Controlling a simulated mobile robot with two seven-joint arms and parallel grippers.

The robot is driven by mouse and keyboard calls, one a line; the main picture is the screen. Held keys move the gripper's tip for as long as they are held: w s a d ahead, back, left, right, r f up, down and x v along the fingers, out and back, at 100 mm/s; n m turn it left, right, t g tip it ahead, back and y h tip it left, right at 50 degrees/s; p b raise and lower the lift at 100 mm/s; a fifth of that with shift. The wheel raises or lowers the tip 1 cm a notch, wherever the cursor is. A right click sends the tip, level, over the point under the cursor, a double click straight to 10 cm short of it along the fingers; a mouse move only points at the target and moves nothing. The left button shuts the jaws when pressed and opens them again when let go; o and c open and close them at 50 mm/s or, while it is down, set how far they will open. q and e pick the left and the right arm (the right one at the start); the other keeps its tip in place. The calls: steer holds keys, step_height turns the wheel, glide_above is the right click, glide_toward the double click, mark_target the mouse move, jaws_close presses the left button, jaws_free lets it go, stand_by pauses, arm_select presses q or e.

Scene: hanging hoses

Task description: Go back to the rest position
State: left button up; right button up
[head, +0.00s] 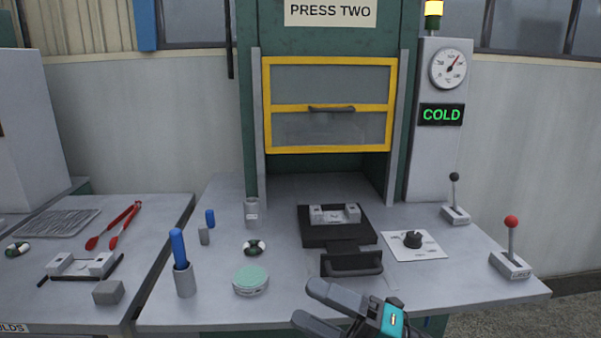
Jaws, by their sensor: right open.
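My right gripper (365,292) shows at the bottom of the head view, in front of the press table's front edge. Its fingers are apart and nothing is seen between them. It is just below and apart from the black handle (352,262) of the mould carrier. My left gripper is not in view.
The yellow guard (328,106) is raised. A side table (150,215) holds red tongs (128,215).

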steer(key=d+f+m+t+h+p, duration=0.1)
steer(key=d+f+m+t+h, duration=0.5)
steer(key=m, duration=0.5)
steer(key=d+f+m+t+h, duration=0.35)
steer(key=f+m+h, duration=0.3)
steer(key=m, duration=0.45)
steer(key=s+d+f+m+g+h, duration=0.2)
steer(key=s+f+m+h, duration=0.1)
steer(key=s+f, duration=0.3)
steer(key=s+d+f+m+g+h, duration=0.3)
steer(key=s+f+m, duration=0.2)
steer(key=s+f, duration=0.2)
steer(key=shift+d+f+g+p, duration=0.35)
steer(key=shift+f+p, duration=0.05)
steer(key=shift+f, duration=0.15)
